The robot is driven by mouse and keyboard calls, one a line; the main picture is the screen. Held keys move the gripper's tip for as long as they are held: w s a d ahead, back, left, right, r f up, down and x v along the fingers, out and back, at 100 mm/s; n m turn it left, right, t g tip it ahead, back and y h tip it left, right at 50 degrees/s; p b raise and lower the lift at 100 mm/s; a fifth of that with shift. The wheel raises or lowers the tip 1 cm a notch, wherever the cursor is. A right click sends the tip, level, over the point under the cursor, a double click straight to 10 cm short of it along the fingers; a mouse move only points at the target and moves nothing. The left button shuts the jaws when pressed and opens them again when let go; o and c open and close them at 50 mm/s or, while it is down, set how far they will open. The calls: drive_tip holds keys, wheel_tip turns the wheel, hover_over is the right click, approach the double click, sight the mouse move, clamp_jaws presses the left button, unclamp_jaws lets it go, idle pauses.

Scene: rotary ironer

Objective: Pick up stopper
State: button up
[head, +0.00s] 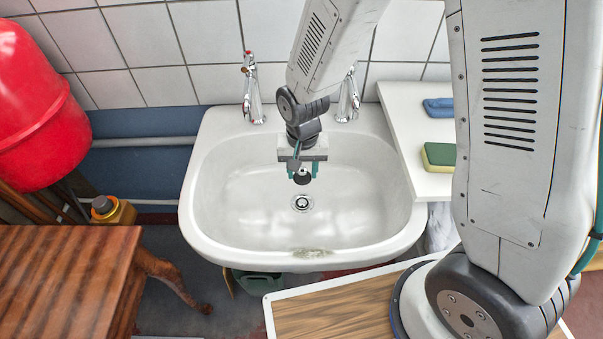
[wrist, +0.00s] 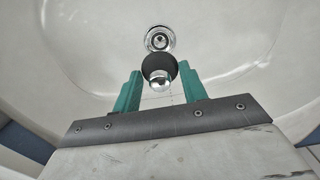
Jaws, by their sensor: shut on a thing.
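A white sink (head: 240,230) stands against the tiled wall. Its metal drain (head: 301,203) is uncovered at the bottom of the basin. My gripper (head: 302,173) is over the basin, pointing down, shut on the dark stopper (head: 301,177). In the wrist view the stopper (wrist: 159,72) is a black round plug with a shiny metal knob, between the two green fingers of my gripper (wrist: 160,88). The drain (wrist: 160,39) shows just beyond the stopper. The stopper appears to be held above the basin floor.
Two chrome taps (head: 253,88) stand at the sink's back. A white ledge (head: 400,105) at right holds a green and yellow sponge (head: 438,157) and a blue one (head: 439,107). A wooden table (head: 65,275) stands at front left, with a red container (head: 35,110) behind it.

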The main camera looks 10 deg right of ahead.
sight(303, 169)
drive_tip(key=shift+r, duration=0.85)
drive_tip(key=shift+r, duration=1.85)
drive_tip(key=shift+d, duration=0.1)
